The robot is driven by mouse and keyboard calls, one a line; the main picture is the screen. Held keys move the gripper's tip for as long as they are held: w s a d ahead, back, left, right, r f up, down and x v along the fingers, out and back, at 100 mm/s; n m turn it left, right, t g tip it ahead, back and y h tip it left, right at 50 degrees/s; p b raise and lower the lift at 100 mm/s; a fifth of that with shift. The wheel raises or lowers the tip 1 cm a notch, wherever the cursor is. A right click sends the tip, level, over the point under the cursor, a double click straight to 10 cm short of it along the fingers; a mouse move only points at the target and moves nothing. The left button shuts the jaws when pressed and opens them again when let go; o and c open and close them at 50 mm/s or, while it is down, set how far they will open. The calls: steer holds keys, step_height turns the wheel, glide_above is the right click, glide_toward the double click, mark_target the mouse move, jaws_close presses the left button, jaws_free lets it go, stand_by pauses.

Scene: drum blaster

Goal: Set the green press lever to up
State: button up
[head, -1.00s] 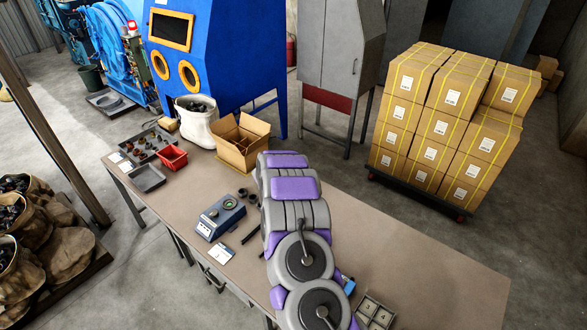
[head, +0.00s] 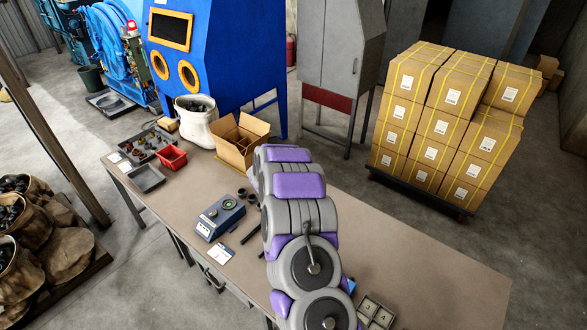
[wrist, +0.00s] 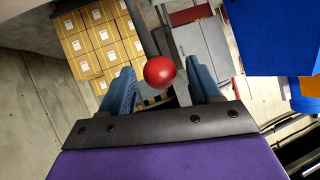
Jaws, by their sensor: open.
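In the wrist view, a red ball knob (wrist: 160,71) on a dark rod (wrist: 143,30) shows between the two blue fingers of my gripper (wrist: 159,68). The fingers are open, with a gap on each side of the knob. The rod runs up from the knob toward the top of the picture. I see no green press body in either view, and cannot tell which machine the rod belongs to. In the head view my own arm covers part of the workbench, and my gripper cannot be made out there.
The workbench (head: 420,250) bears a blue scale (head: 220,217), an open carton (head: 243,139), a red bin (head: 172,157) and a divided tray (head: 374,312). Behind it stand a blue cabinet (head: 215,70) and a stack of boxes (head: 440,125). The bench's right part is bare.

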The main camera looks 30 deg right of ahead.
steer(key=b+v, duration=0.1)
steer(key=v, duration=1.2)
steer(key=shift+a, duration=0.25)
steer(key=shift+s, duration=0.1)
